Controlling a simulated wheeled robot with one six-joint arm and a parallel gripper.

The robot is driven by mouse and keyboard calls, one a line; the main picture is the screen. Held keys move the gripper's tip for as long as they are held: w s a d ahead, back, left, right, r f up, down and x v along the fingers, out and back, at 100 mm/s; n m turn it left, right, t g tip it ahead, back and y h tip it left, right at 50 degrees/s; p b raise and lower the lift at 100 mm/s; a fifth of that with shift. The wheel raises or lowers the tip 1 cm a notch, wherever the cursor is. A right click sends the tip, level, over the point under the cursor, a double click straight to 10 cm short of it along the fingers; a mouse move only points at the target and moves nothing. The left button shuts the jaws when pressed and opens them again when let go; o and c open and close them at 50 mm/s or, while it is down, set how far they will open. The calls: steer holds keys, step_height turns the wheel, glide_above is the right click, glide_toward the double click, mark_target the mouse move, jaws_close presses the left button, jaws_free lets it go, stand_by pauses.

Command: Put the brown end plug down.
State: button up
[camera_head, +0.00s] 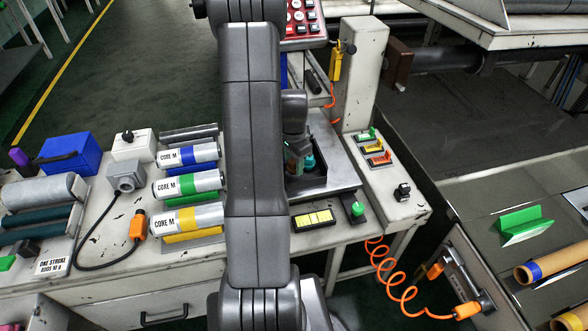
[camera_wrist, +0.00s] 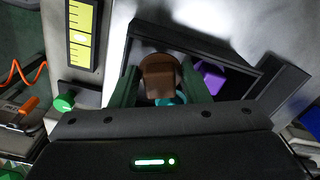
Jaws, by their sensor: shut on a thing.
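My gripper (camera_wrist: 160,68) is shut on the brown end plug (camera_wrist: 159,78), which sits between its two green fingers in the wrist view. The plug is over or inside a dark open tray (camera_wrist: 268,63); I cannot tell whether it touches the tray floor. A purple piece (camera_wrist: 210,76) lies in the tray just right of the plug. A teal piece (camera_wrist: 170,100) shows partly just below the plug. In the head view the black tray (camera_head: 308,186) is partly behind my arm, and the plug cannot be made out. A teal piece (camera_head: 309,161) shows there at the tray.
A yellow-windowed panel (camera_head: 313,219) and a green knob (camera_head: 357,209) are in front of the tray. Several labelled cores, such as the green-banded one (camera_head: 187,185), lie left of my arm. A post (camera_head: 362,75) stands behind the tray to the right.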

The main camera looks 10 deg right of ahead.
mark_target(294, 169)
steer(key=shift+f, duration=1.55)
steer(key=o, duration=0.7)
steer(key=shift+c, duration=0.2)
step_height(294, 169, up, 12)
steer(key=shift+r+p, duration=0.15)
steer(key=shift+p, duration=0.6)
steer(key=shift+f+b, duration=0.6)
steer(key=shift+f, duration=3.6)
